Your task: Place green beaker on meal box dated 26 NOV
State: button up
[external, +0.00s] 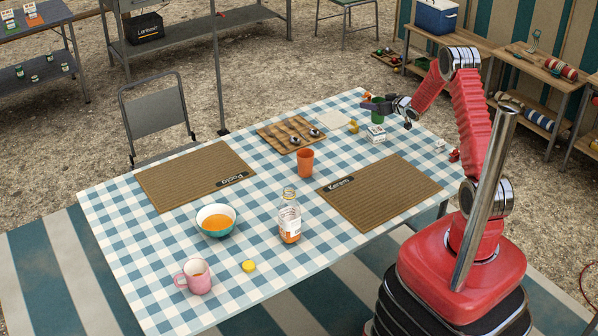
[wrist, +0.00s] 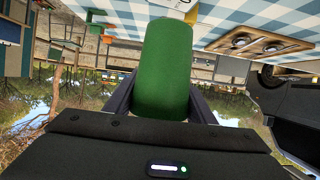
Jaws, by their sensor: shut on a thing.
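The green beaker (external: 378,113) is between the jaws of my gripper (external: 388,103) at the far right part of the table. It also fills the middle of the wrist view (wrist: 163,70), where the jaws hold it from both sides. A small white box (external: 375,134) with a greenish mark stands on the tablecloth just below the beaker in the external view. I cannot read any date on it. I cannot tell whether the beaker is clear of the box or touches it.
The checked table (external: 255,215) also bears an orange cup (external: 305,163), a glass bottle (external: 290,222), a bowl (external: 216,220), a pink mug (external: 198,277) and two brown mats. A striped board (external: 275,137) with shiny round things lies left of my gripper. Small items lie nearby.

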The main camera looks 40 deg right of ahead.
jog(key=shift+f, duration=0.15)
jog(key=shift+f, duration=1.75)
jog(key=shift+f, duration=0.1)
jog(key=o, duration=1)
jog(key=shift+s+r, duration=0.35)
jog(key=shift+s, duration=0.1)
jog(key=v, duration=1.1)
jog(key=shift+f, duration=0.1)
